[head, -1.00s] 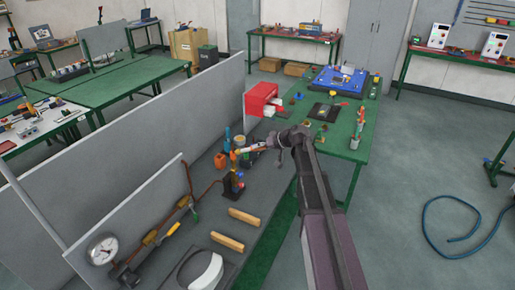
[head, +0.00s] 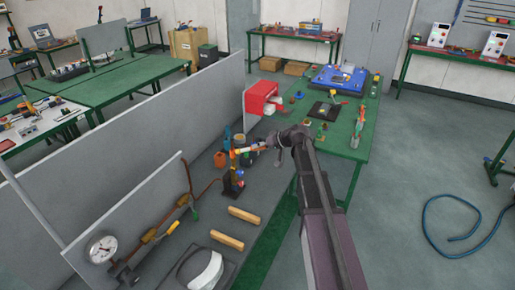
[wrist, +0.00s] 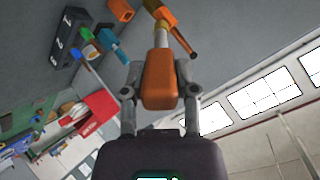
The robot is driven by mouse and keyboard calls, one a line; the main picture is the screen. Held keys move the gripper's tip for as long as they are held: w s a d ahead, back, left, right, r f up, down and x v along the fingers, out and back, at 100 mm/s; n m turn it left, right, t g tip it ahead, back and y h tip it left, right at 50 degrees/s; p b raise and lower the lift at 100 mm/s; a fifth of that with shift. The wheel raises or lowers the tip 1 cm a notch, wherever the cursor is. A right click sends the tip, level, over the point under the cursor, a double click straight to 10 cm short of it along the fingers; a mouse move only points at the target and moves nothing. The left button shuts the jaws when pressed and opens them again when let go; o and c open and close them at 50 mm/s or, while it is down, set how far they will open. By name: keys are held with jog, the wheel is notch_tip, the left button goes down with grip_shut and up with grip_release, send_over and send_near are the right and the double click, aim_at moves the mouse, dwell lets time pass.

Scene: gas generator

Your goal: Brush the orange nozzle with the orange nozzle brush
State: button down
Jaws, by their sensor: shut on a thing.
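My gripper (head: 271,146) is over the grey bench. In the wrist view its fingers (wrist: 161,78) are shut on the orange handle of the nozzle brush (wrist: 159,88), one on each side. The brush's narrow end points away from the gripper, toward an orange piece (wrist: 160,12) at the top edge that looks like the nozzle.
A pressure gauge (head: 102,249) and piping lie at the bench's left. Two wooden blocks (head: 243,215) lie in front. An orange cup (head: 220,160) stands behind the stand, near a grey partition (head: 150,110). A red box (head: 262,97) stands behind, by the green table.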

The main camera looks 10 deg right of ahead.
jog(key=shift+r+p, duration=0.3)
jog(key=shift+r, duration=0.25)
jog(key=shift+f, duration=0.1)
jog(key=shift+f+b, duration=0.9)
jog(key=shift+b, duration=0.05)
jog(key=shift+r, duration=0.2)
jog(key=shift+r+p, duration=0.8)
jog(key=shift+p, duration=0.15)
jog(key=shift+s, duration=0.1)
